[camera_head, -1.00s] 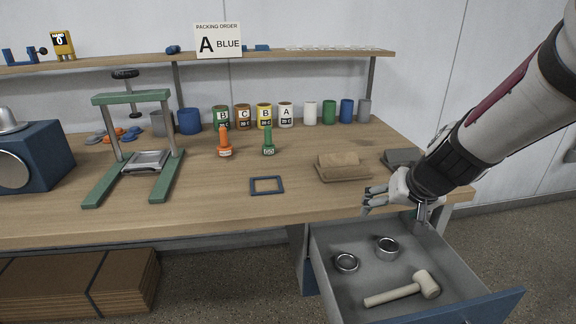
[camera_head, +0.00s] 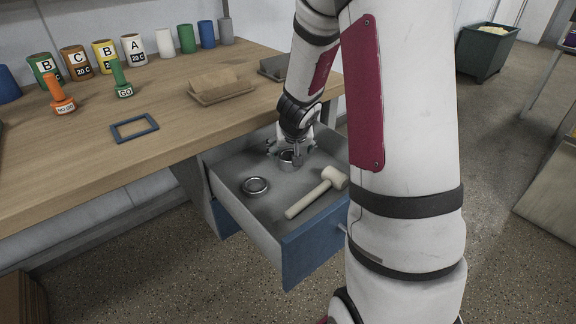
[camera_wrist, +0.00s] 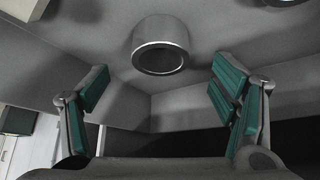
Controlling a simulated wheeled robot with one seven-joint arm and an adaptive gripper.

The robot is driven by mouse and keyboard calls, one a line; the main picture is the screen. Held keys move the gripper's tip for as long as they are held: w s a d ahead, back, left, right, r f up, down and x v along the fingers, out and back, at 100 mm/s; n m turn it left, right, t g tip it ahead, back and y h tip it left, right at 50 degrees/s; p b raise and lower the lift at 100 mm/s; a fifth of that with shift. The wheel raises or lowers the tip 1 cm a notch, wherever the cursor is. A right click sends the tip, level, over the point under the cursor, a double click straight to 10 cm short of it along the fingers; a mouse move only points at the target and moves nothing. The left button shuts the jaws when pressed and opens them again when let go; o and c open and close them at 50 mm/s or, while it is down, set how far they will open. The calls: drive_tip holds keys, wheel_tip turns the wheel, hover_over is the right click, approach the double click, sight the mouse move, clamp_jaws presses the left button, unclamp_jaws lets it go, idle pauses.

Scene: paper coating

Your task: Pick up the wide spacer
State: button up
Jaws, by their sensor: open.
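Two metal rings are in the open drawer. The taller one (camera_head: 288,165), which looks like the wide spacer, is partly hidden under my gripper (camera_head: 291,148) in the head view. In the wrist view the tall ring (camera_wrist: 160,45) stands ahead, roughly centred between the fingers. My gripper (camera_wrist: 160,88) is open and empty inside the drawer, with its green-padded fingers spread to either side and apart from the ring. The lower ring (camera_head: 255,186) lies to the left, clear of my gripper.
The drawer (camera_head: 235,212) has walls close around my gripper. A pale mallet (camera_head: 318,193) lies at its front right. The table edge overhangs behind. A blue frame (camera_head: 134,127), go/no-go gauges and a brown block (camera_head: 222,87) are on the table.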

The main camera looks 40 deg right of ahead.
sight(290, 156)
drive_tip(key=shift+b+x, duration=1.45)
drive_tip(key=shift+x, duration=1.45)
drive_tip(key=shift+r, duration=0.1)
drive_tip(key=shift+c, duration=0.6)
drive_tip(key=c, duration=1.2)
